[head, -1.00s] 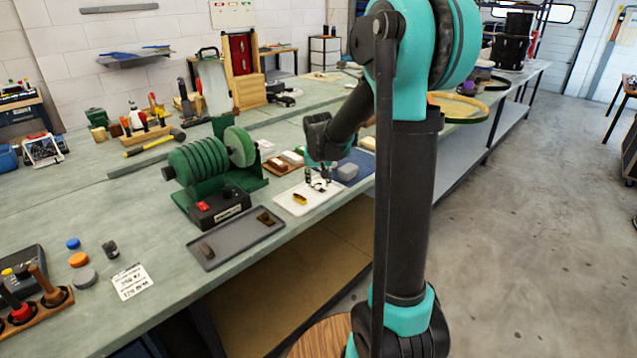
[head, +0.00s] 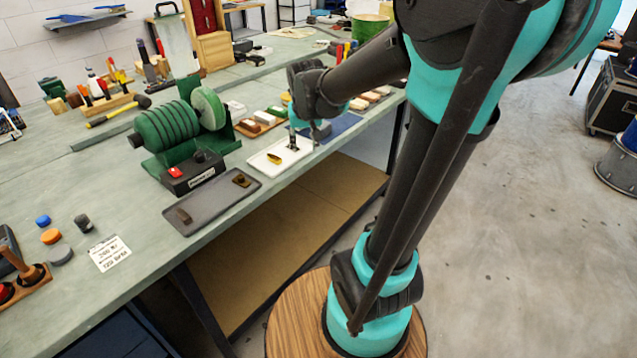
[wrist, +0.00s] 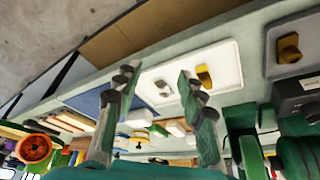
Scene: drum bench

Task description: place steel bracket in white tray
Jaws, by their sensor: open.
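The white tray (head: 262,163) lies on the bench near its front edge. It also shows in the wrist view (wrist: 226,60). A small grey metal piece (wrist: 162,88), which looks like the steel bracket, lies on the tray in the wrist view, seen between my fingers. A brass-coloured piece (wrist: 204,76) lies on the same tray; it also shows in the head view (head: 275,158). My gripper (wrist: 155,78) is open with nothing between its fingertips. In the head view my gripper (head: 305,142) is just above the tray's right end. The metal piece is hard to tell there.
A dark grey tray (head: 208,204) with brownish pieces lies left of the white tray. Behind it stands a green drum machine (head: 170,135) with a black control box (head: 192,172). A blue mat (head: 342,124) lies to the right, near a wooden tray of blocks (head: 258,122).

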